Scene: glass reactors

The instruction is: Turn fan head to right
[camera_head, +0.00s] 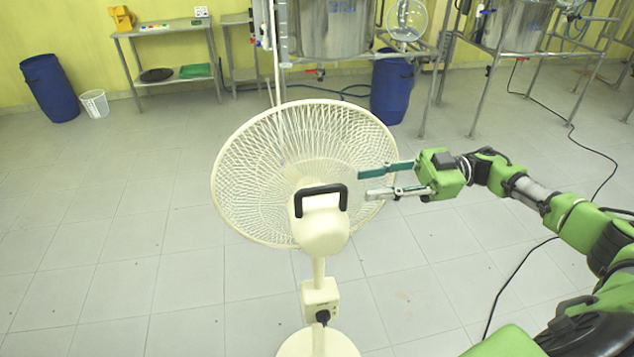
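A cream pedestal fan stands in front of me, seen from behind. Its round wire cage (245,160) faces away from me and a little to the left. The motor housing (320,228) has a black handle (321,189) on top. My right gripper (364,185) is open, with its two fingers spread and pointing left at the right edge of the cage. The fingertips overlap the cage rim in the picture; I cannot tell whether they touch it. I see nothing between the fingers. My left gripper is not in view.
The tiled floor (120,250) is clear around the fan. Blue barrels (391,88) (50,88), a white bucket (95,103), a metal table (165,30) and steel reactor vessels (335,28) stand along the back. Black cables (515,275) lie on the floor at the right.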

